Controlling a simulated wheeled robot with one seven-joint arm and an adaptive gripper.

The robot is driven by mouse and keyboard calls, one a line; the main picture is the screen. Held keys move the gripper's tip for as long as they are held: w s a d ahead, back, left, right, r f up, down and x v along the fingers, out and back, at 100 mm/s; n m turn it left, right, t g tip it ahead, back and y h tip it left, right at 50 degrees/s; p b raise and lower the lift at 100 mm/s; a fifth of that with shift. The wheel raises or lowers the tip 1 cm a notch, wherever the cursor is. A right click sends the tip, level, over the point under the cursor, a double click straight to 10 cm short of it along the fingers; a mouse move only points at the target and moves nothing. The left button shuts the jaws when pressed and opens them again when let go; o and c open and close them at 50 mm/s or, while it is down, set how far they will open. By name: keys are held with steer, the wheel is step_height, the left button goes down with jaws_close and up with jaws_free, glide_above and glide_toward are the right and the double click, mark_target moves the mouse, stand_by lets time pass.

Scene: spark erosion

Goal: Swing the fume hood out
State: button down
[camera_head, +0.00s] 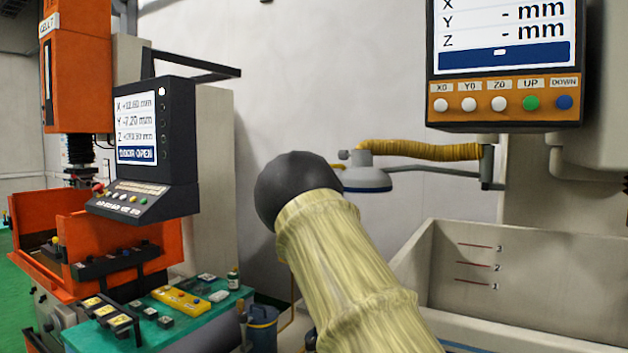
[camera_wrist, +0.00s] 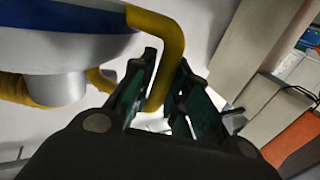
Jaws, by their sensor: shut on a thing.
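The fume hood (camera_head: 367,182) is a grey dome with a blue rim, partly hidden behind my arm in the head view. A yellow ribbed hose (camera_head: 425,150) and a thin grey arm (camera_head: 435,171) join it to a wall bracket on the right. In the wrist view the hood (camera_wrist: 60,45) fills the upper left. Its bent yellow handle (camera_wrist: 165,30) runs down between the dark fingers of my gripper (camera_wrist: 160,85), which is shut on it. In the head view my own arm hides the gripper.
A basin (camera_head: 530,285) with red level marks stands at the lower right, below a control screen (camera_head: 505,60). On the left are an orange machine (camera_head: 75,65), a black console (camera_head: 155,150) and a green-topped bench (camera_head: 165,335) with small parts.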

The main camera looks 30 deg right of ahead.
steer(key=shift+w+d+r, duration=0.2)
steer(key=shift+r, duration=0.25)
steer(key=shift+a, duration=0.1)
steer(key=c, duration=1.5)
jaws_free()
steer(key=shift+w, duration=0.1)
steer(key=shift+o, duration=0.4)
steer(key=shift+a, duration=0.2)
steer(key=shift+d, duration=0.2)
